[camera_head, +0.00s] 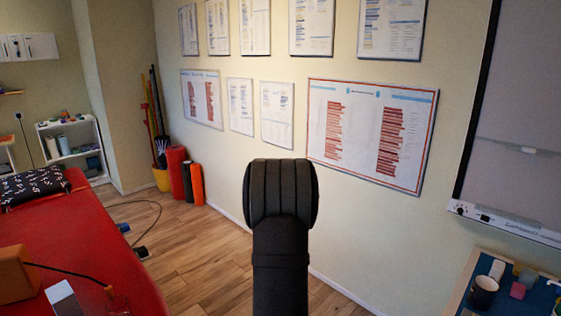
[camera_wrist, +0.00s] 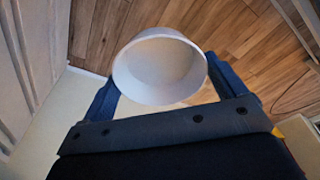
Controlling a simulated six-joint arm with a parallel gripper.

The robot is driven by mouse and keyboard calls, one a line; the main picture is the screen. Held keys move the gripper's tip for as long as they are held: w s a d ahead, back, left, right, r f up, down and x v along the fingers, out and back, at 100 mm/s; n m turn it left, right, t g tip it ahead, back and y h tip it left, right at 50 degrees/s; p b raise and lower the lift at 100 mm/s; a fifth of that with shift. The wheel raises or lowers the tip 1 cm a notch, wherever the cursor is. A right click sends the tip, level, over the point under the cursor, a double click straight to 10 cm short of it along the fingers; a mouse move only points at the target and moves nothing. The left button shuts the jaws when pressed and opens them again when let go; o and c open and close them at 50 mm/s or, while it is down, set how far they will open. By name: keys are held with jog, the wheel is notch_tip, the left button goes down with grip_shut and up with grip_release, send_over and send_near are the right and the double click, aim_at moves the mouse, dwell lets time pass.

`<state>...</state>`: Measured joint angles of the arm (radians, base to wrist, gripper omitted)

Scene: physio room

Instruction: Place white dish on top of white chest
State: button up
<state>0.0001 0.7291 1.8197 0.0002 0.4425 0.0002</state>
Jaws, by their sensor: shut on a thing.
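My gripper (camera_wrist: 162,78) shows in the wrist view, with its two blue fingers on either side of a round white dish (camera_wrist: 193,78). It is shut on the dish and holds it above the floor. The dish looks empty, and its open side faces the camera at a tilt. I cannot make out the white chest for sure. A pale panelled surface (camera_wrist: 28,55) at the left of the wrist view may or may not be part of it. In the head view my dark arm stands in the middle, and the gripper and dish are not visible.
A red treatment table (camera_head: 85,250) stands at the left, with a patterned pillow (camera_head: 33,186) on it. A table at the lower right carries a mug (camera_head: 484,292) and small items. A white shelf (camera_head: 75,145) and upright rolls (camera_head: 186,180) stand farther back.

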dwell(0.5)
